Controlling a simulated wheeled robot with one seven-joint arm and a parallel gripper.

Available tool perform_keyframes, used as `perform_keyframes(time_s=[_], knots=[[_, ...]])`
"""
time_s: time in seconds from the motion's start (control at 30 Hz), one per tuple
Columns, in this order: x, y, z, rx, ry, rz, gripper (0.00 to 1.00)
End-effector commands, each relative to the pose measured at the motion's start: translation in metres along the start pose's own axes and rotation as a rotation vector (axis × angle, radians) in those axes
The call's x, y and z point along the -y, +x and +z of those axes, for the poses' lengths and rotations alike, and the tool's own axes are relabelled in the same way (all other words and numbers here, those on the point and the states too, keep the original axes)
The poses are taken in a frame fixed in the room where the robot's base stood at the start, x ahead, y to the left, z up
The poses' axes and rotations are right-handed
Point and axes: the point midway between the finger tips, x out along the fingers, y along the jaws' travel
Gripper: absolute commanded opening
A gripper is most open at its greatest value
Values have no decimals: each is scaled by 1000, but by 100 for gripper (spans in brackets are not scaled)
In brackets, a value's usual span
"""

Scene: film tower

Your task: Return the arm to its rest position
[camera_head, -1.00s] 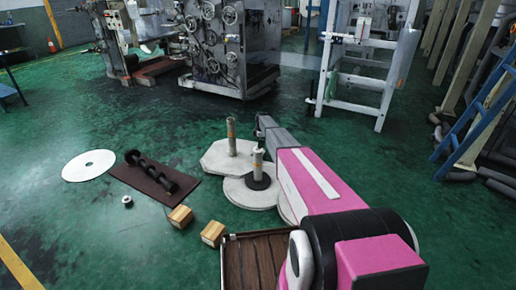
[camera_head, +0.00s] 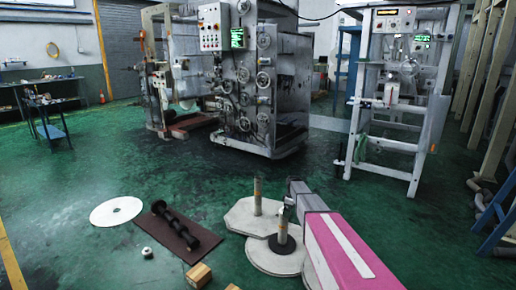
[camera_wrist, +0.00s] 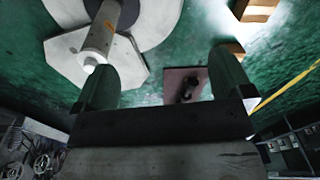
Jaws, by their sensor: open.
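My arm (camera_head: 345,250), pink with a white stripe and a grey forward section, reaches from the lower right toward two upright posts. The front post (camera_head: 282,220) has a black collar and stands on a round pale base; the rear post (camera_head: 257,195) stands on an angular pale plate. My gripper's fingers are hard to make out in the head view. In the wrist view my gripper (camera_wrist: 163,65) is open, with nothing between its fingers. One post (camera_wrist: 98,42) shows close to the left finger in that view; I cannot tell whether they touch.
A dark roller (camera_head: 175,227) lies on a brown mat (camera_head: 158,238), with a white disc (camera_head: 116,211) and a small ring (camera_head: 147,252) beside it. A wooden block (camera_head: 198,274) is nearer. A grey machine (camera_head: 262,90) and white frame (camera_head: 395,150) stand behind.

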Motion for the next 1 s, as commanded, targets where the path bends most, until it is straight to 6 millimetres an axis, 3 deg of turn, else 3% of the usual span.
perform_keyframes(time_s=[0.03,0.4,0.5,0.6,0.7,0.8,1.0], knots=[[43,-11,19,5,75,3,98],[239,-63,108,33,692,42,98],[285,-76,130,35,844,54,98],[319,-87,146,36,966,65,98],[340,-93,156,36,1050,74,98],[350,-96,161,36,1096,78,98],[350,-96,161,36,1111,79,98]])
